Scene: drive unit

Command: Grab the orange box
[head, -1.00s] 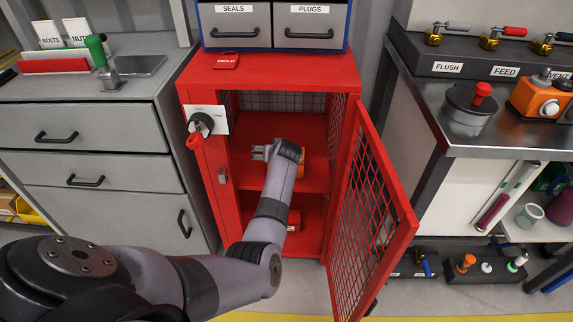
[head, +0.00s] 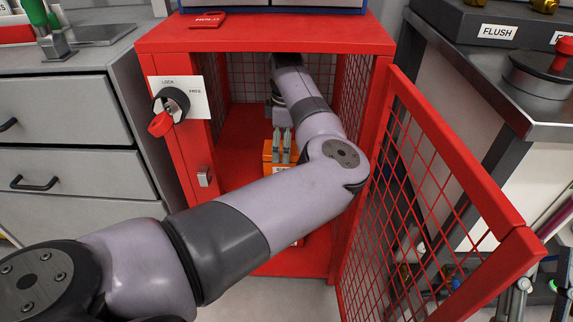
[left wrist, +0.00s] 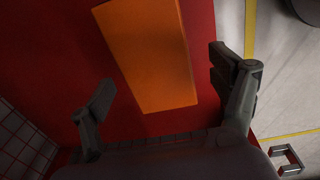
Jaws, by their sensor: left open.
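The orange box (head: 269,152) stands on the upper shelf inside the open red cabinet. My arm hides part of it on the right in the head view. My left gripper (head: 281,148) is open and inside the cabinet, with its fingers pointing toward the box. In the left wrist view, the orange box (left wrist: 152,55) lies between the two spread fingers of the gripper (left wrist: 160,82). A gap shows on each side of it, so neither finger appears to touch it. My right gripper is not in view.
The red cabinet (head: 260,38) has mesh walls and a mesh door (head: 432,190) swung open to the right. A lock knob (head: 170,105) sits on its left post. A grey drawer unit (head: 70,110) stands left and a workbench (head: 520,128) right.

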